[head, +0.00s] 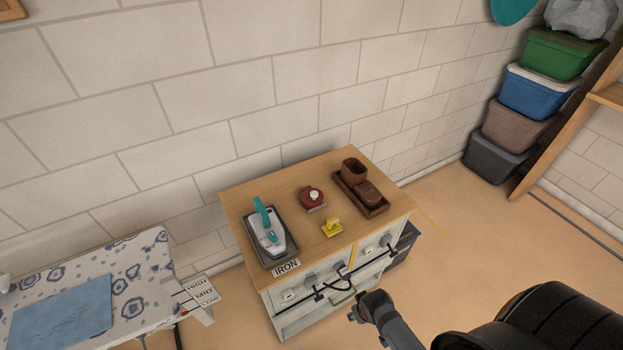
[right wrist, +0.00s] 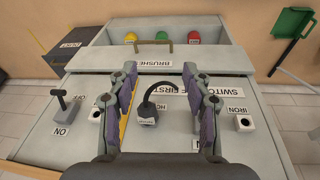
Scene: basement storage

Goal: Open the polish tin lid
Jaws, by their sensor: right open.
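A small dark red round tin (head: 311,196) with a pale knob on top stands near the middle of the wooden cabinet top (head: 290,186) in the head view; it looks closed, though it is small here. My right gripper (head: 354,313) is in front of the cabinet, below the top and well apart from the tin. In the right wrist view my right gripper (right wrist: 160,85) is open, its fingers on either side of a dark plug with a black cable (right wrist: 147,112) on the front panel. I cannot tell if they touch it. My left gripper is not in view.
An iron (head: 267,233) sits in a dark tray at left on the top. An open drawer (right wrist: 80,38) holds coloured items. An ironing board (head: 130,285) stands left.

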